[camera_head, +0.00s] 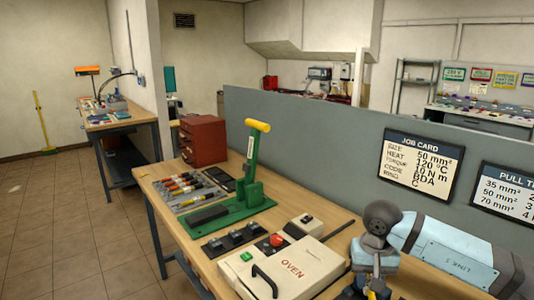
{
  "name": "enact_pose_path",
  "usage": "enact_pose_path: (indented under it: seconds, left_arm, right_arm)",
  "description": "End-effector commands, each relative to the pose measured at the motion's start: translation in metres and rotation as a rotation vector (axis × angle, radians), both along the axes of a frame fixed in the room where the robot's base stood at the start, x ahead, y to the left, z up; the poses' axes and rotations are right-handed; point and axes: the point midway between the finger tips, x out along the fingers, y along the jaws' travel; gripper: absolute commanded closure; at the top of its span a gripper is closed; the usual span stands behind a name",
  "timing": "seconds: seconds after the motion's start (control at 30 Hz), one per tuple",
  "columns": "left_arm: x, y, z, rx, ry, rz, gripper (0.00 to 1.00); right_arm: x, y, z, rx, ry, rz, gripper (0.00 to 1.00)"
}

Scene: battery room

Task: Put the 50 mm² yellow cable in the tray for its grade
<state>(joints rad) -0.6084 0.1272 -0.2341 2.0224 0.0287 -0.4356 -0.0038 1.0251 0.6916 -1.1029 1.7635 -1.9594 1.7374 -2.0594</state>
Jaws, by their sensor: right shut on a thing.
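My right gripper (373,284) is at the bottom edge of the head view, in front of the bench and right of the oven. It is shut on a small yellow thing (371,294), likely the yellow cable; most of it is cut off by the frame edge, so its shape and size cannot be read. The job card (420,168) on the grey partition reads size 50 mm², heat 120 °C. The pull test board (508,197) beside it lists 35, 50 and 70 mm²; its right side is cut off. No grade tray can be made out. My left gripper is out of view.
The cream oven (290,268) has a black handle. A green lever press (250,190) with a yellow grip stands behind it. Several coloured tools lie on a grey mat (200,199). A red drawer cabinet (203,140) stands farther back. Tiled floor is free at left.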

Motion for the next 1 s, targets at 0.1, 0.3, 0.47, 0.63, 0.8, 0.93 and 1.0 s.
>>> enact_pose_path:
  seconds: [0.1,0.3,0.47,0.63,0.8,0.93,1.0]
  left_arm:
    - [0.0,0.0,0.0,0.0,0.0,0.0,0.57]
    - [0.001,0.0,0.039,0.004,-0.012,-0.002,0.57]
    - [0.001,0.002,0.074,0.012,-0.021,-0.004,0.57]
    - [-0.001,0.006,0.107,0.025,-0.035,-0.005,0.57]
    - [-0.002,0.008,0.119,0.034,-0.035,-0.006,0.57]
    - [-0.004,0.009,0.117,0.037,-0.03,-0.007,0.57]
    - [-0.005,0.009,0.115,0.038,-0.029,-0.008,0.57]
  right_arm:
    - [0.0,-0.012,-0.012,-0.002,0.0,0.121,1.0]
    - [-0.024,-0.011,0.015,0.001,0.003,0.148,1.0]
    - [-0.05,-0.012,0.04,0.001,0.005,0.148,1.0]
    - [-0.079,-0.012,0.066,0.001,0.004,0.146,1.0]
    - [-0.097,-0.012,0.078,-0.001,0.001,0.142,1.0]
    - [-0.101,-0.012,0.082,-0.001,-0.004,0.143,1.0]
    - [-0.101,-0.012,0.082,-0.003,-0.007,0.143,1.0]
